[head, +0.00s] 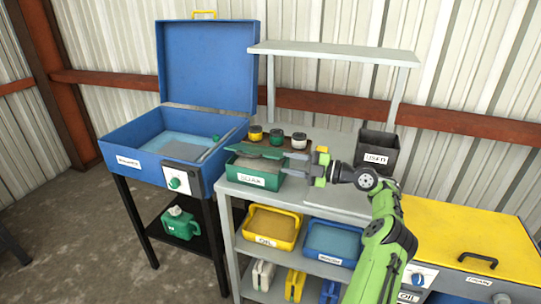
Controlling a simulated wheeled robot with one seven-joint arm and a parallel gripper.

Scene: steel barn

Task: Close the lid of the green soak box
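The green soak box (252,180), labelled SOAK, stands on the left front of the grey bench top in the head view. Its dark green lid (256,151) shows as a thin tilted plate above the box, and a pale interior shows below it. The lid is not flat on the rim. My gripper (300,164) is at the right end of the box, pointing left. Its two fingers look apart, with one near the lid's right end. Whether it touches the lid or the box cannot be told.
A blue washer (160,135) with its lid (207,65) raised stands at left. Several small jars (277,136) are behind the soak box. A dark USED bin (378,150) is at the back right under a grey shelf (335,52). A yellow lid (470,245) is at right.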

